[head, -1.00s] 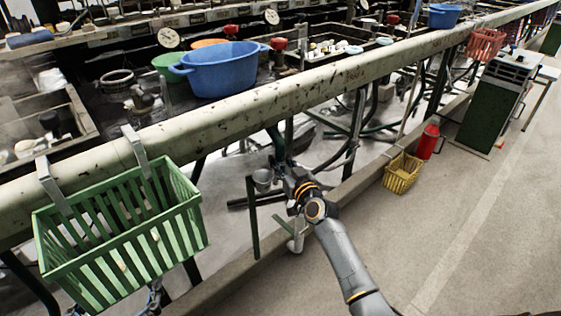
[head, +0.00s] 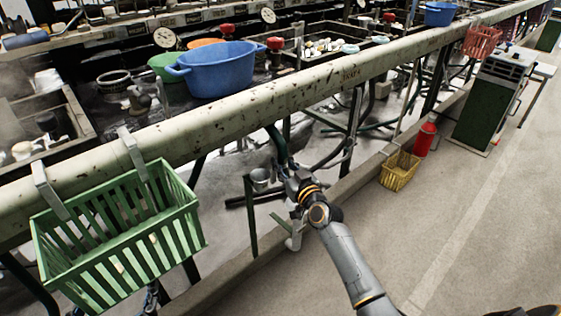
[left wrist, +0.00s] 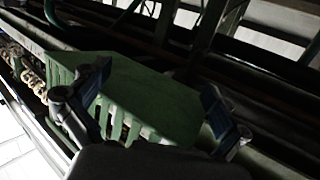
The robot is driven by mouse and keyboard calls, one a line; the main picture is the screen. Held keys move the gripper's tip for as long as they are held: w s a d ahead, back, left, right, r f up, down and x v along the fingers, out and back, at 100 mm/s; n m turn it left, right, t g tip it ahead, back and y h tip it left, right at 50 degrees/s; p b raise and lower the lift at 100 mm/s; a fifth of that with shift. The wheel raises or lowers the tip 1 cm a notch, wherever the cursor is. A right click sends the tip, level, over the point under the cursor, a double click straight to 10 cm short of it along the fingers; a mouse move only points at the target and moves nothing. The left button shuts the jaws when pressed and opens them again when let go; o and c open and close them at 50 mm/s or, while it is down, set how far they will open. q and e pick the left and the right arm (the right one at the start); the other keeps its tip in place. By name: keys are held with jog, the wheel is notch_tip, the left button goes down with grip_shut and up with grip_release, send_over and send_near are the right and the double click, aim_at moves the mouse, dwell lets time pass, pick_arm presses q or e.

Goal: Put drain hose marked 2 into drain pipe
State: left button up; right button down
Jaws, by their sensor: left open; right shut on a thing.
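My right gripper (head: 289,177) is low under the long pale beam. It is shut on the lower end of a dark green hose (head: 276,142), which I take for the drain hose; no number is readable. A small grey cup (head: 260,179) is just left of this gripper. A white pipe elbow (head: 294,236), possibly the drain pipe, stands below it near the floor curb. The hose end is hidden at the fingers. My left gripper (left wrist: 155,80) is open and empty; a green basket shows behind its spread fingers in the left wrist view.
The green basket (head: 128,246) hangs by hooks from the pale beam (head: 225,117) on the left. A blue basin (head: 218,72) stands behind the beam. A yellow basket (head: 400,170) and a red canister (head: 425,138) are at right. The floor (head: 455,220) at right is open.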

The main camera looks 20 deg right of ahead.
pick_arm(q)
jog(key=s+a+f+g+y+p, duration=0.1)
jog(key=s+a+f+g, duration=0.1)
jog(key=s+f+g, duration=0.2)
notch_tip(320, 180, down, 4)
jog(key=shift+s+r+g+y+p, duration=0.1)
jog(key=shift+s+g+y+p, duration=0.25)
jog(key=shift+g, duration=0.25)
pick_arm(e)
jog(key=s+d, duration=0.2)
jog(key=s, duration=0.5)
jog(key=shift+s+d, duration=0.2)
jog(key=shift+d, duration=0.1)
pick_arm(q)
jog(key=shift+w+a, duration=0.1)
